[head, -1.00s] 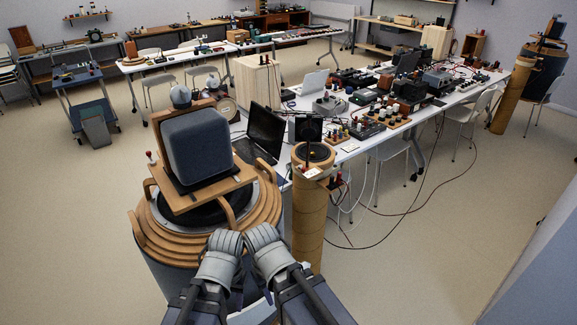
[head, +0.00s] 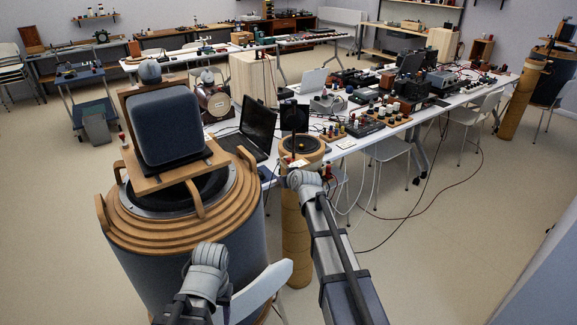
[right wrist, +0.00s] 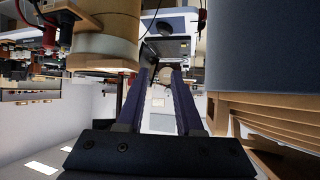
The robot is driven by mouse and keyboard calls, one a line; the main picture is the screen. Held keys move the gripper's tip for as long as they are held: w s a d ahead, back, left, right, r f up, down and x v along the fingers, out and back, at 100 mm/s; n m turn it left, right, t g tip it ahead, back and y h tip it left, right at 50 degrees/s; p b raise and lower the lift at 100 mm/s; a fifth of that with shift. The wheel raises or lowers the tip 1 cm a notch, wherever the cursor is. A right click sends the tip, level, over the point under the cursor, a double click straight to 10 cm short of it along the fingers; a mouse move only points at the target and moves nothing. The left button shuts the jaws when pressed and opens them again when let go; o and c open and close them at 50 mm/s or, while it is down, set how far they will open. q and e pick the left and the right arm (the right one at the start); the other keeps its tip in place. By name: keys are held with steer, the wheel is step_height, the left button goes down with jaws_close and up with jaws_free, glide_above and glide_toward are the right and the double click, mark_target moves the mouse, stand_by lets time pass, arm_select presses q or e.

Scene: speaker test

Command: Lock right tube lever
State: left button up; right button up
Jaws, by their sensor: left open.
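The tan tube (head: 297,235) stands at the near end of the long table, with a dark round top and small upright black panel. A small red lever-like part (head: 327,173) sits at its right side, close to my right wrist; whether it is locked cannot be told. In the right wrist view, which looks upside down, the tube (right wrist: 108,48) is upper left. My right gripper (right wrist: 161,76) has its two fingers apart with nothing between them, beside the tube. My left gripper (head: 208,262) is open, low in front of the large drum; its fingers are mostly hidden.
A large blue-grey drum with wooden rings (head: 185,235) stands left of the tube, bearing a dark padded block (head: 168,125). A laptop (head: 256,128) and electronics crowd the white table behind. A white chair (head: 262,288) is near my left arm. Cables lie on the right floor.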

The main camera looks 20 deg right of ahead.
mark_target(289, 159)
steer(key=shift+w+d+f+m+t+h+b, duration=0.15)
steer(key=shift+w+d+t+b, duration=0.35)
steer(key=shift+w, duration=1.45)
steer(key=shift+w+d+r+m+t+h+b, duration=0.1)
steer(key=shift+w+d+t+b, duration=0.15)
steer(key=shift+w+d+b, duration=1.1)
steer(key=shift+w+d+f+m+t+h+p, duration=0.15)
steer(key=shift+w+d+t, duration=0.15)
steer(key=shift+w, duration=2.2)
steer(key=shift+r, duration=0.1)
steer(key=shift+s, duration=0.1)
jaws_close()
